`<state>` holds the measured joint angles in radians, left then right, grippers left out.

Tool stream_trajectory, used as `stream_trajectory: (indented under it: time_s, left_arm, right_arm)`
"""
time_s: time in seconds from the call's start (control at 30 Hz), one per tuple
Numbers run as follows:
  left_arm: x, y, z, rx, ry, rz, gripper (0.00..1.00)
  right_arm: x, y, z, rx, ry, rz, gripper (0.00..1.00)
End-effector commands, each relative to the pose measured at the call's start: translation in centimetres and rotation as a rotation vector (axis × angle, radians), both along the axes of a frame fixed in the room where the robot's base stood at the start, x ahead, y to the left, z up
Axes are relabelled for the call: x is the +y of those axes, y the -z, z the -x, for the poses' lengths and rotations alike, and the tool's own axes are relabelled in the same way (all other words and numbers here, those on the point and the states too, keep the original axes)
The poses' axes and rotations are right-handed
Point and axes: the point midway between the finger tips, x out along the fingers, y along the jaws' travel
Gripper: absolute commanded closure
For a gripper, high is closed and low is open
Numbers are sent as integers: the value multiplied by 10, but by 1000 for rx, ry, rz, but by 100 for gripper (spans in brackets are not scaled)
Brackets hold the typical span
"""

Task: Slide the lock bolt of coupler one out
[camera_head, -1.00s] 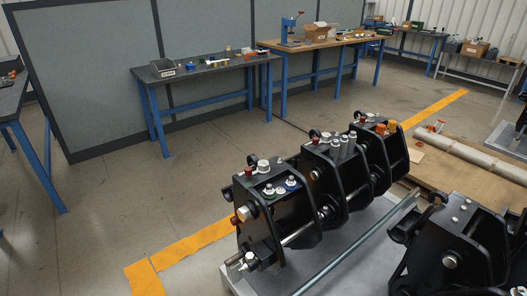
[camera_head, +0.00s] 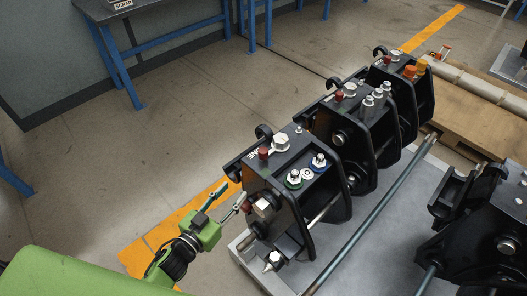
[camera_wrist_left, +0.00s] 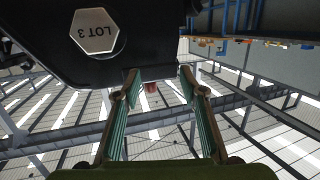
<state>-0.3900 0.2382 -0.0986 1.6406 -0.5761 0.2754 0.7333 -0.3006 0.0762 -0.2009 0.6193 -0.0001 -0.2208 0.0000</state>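Three black couplers stand in a row on a grey pallet (camera_head: 402,215). Contact cannot be told. My right gripper is not in view.
Another black coupler (camera_head: 490,230) stands at the right, with a long steel rod (camera_head: 375,214) between. Blue and green fittings top the nearest coupler. A wooden pallet (camera_head: 480,128) lies behind.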

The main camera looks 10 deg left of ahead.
Motion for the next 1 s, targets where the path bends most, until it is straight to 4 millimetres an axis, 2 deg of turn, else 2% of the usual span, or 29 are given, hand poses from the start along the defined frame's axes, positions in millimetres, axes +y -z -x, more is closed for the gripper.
stream_trajectory:
  time_s: [0.03,0.1,0.23,0.43,0.8,1.0]
  left_arm:
    - [-6,-22,-2,-45,24,11,62]
    - [-12,-45,-4,-90,50,24,62]
    - [-18,-67,-6,-131,76,37,62]
    - [-27,-72,-25,-140,80,39,62]
    - [-56,-71,-97,-138,78,39,62]
    - [-67,-69,-123,-136,77,39,62]
  right_arm:
    - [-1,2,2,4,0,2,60]
    - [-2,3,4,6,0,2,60]
    - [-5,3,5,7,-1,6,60]
    - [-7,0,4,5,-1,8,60]
    - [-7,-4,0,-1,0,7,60]
    - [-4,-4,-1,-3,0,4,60]
